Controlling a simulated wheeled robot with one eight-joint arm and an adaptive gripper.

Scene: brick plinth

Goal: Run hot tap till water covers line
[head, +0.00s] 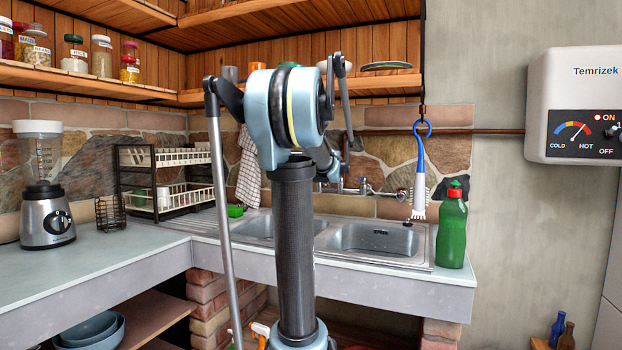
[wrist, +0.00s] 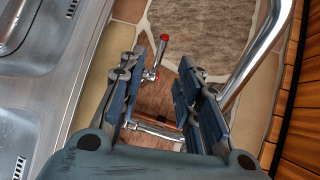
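The hot tap handle (wrist: 161,50), chrome with red ends, shows in the wrist view between and just beyond my fingertips. My gripper (wrist: 158,76) is open, its two blue-grey fingers spread apart with nothing visibly held. A curved chrome spout (wrist: 262,50) passes to the right of the fingers. In the head view my arm hides the hot tap and most of my gripper; a tap with a blue mark (head: 364,186) shows on the wall.
A green bottle (head: 452,228) stands at the sink's right, with a blue-and-white brush (head: 420,170) hanging above. A dish rack (head: 165,185) and blender (head: 45,190) are on the left counter. A water heater (head: 575,105) hangs on the right wall.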

